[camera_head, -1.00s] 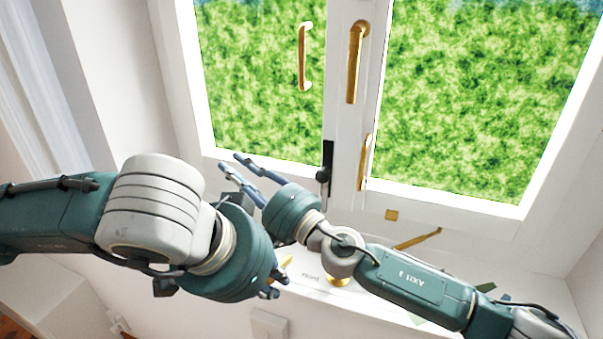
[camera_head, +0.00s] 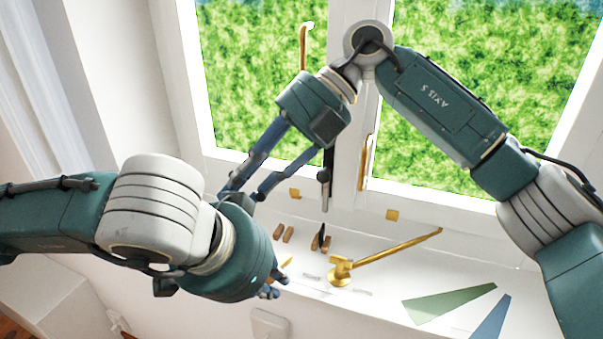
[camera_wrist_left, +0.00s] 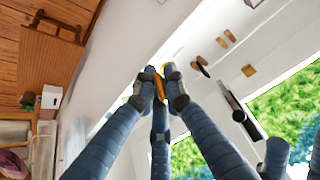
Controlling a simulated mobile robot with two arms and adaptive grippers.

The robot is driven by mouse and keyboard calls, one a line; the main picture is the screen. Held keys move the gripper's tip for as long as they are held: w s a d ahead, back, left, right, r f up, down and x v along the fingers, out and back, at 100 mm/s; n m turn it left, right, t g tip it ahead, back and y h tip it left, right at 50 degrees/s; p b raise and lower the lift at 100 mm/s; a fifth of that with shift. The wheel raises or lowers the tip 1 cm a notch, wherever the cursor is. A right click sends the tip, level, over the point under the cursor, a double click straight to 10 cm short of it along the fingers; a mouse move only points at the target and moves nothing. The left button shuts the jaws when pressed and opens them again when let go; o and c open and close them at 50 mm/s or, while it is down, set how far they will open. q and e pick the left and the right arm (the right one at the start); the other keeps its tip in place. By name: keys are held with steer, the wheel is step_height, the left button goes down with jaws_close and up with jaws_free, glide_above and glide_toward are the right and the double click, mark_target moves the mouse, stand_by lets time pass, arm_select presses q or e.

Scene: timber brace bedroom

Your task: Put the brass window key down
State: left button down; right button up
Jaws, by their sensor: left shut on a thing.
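My left gripper (camera_head: 271,290) is low at the sill's front edge, left of the middle. It is shut on the brass window key, which shows as a small yellow piece (camera_head: 287,262) beside the gripper in the head view. In the left wrist view the fingertips (camera_wrist_left: 160,80) close around the key (camera_wrist_left: 159,88), an orange-brown piece; most of it is hidden by the fingers. My right gripper (camera_head: 242,194) is above and behind the left one, in front of the window. Its fingers point down-left, apart, with nothing seen between them.
The white sill (camera_head: 390,275) bears a brass hammer-shaped piece (camera_head: 385,254), a green wedge (camera_head: 445,303), a blue wedge (camera_head: 491,318) and small wooden pieces (camera_head: 289,234). The window frame (camera_head: 345,150) with brass handles stands behind. Bare sill shows around the brass piece.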

arm_select(q)
steer(key=shift+s+d, duration=0.1)
arm_select(e)
steer(key=d+r+m+t+h, duration=0.1)
steer(key=d+r+m+h, duration=0.1)
steer(key=d+m+h, duration=0.5)
step_height(320, 180, down, 11)
steer(key=s+a+n+y, duration=0.1)
steer(key=s+n, duration=0.1)
steer(key=shift+s+a+n, duration=0.2)
steer(key=shift+s+n, duration=0.1)
arm_select(q)
steer(key=shift+d, duration=0.1)
arm_select(e)
steer(key=shift+a, duration=0.1)
jaws_close()
arm_select(q)
steer(key=c, duration=1.7)
jaws_free()
